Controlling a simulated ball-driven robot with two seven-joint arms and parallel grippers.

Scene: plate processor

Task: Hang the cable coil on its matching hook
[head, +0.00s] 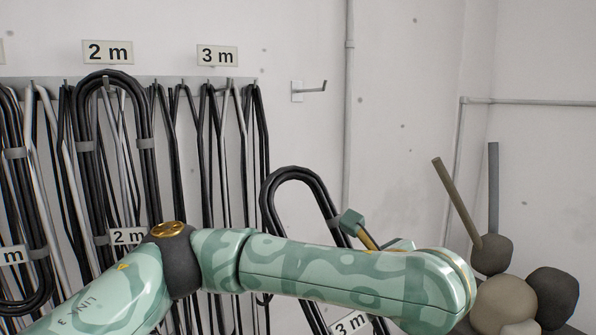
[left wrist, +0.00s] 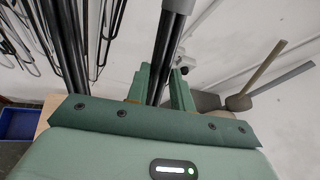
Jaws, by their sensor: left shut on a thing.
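A black cable coil (head: 298,176) with a "3 m" tag (head: 350,322) hangs at a tilt in the head view, partly hidden behind my left arm. My left gripper (head: 362,232) is shut on one side of this coil. In the left wrist view the gripper (left wrist: 160,88) has its fingers on either side of the dark cable strands (left wrist: 172,45). The "3 m" sign (head: 217,56) is on the wall above the rail, left of the held coil. Several hooks below it carry dark and grey cables. My right gripper is in neither view.
A "2 m" sign (head: 108,52) is above a large hanging coil (head: 106,80). A single bare hook (head: 312,88) sticks out of the wall right of the rail. A pipe (head: 348,130) runs down the wall. Round objects with rods (head: 505,300) stand at the lower right. A blue bin (left wrist: 18,122) is on the floor.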

